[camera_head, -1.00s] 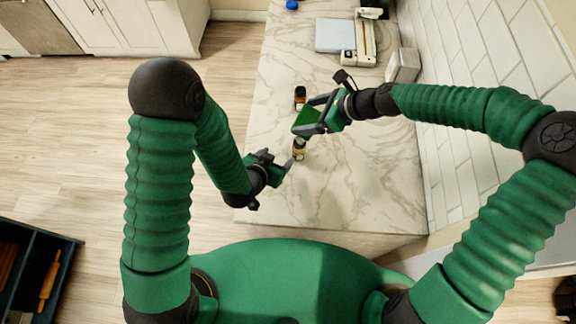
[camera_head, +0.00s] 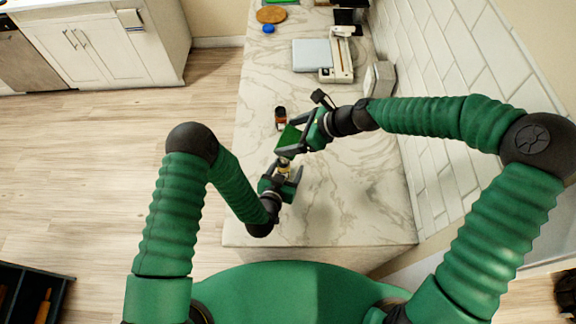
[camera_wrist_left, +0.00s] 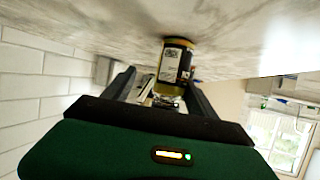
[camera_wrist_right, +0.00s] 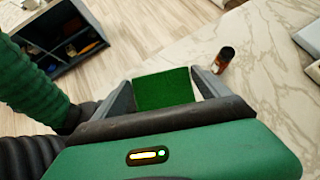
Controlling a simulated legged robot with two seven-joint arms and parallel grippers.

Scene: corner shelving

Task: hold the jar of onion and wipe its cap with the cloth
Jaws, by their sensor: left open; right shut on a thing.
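A small jar (camera_head: 284,168) with a pale label stands on the marble counter. In the left wrist view the jar (camera_wrist_left: 175,62) shows a dark label with yellow bands, between my fingers. The onion label cannot be read. My left gripper (camera_head: 283,180) is open, with its fingers on either side of the jar; contact cannot be told. My right gripper (camera_head: 294,142) is shut on a green cloth (camera_head: 287,138), held above and just beyond the jar. The cloth (camera_wrist_right: 163,88) lies flat between the fingers in the right wrist view.
A second dark jar (camera_head: 281,116) with an orange-red label stands just beyond the cloth. A white-and-grey appliance (camera_head: 338,62), a grey box (camera_head: 379,78) and a blue item (camera_head: 268,29) are farther back. A tiled wall (camera_head: 425,120) borders the right. The near counter is clear.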

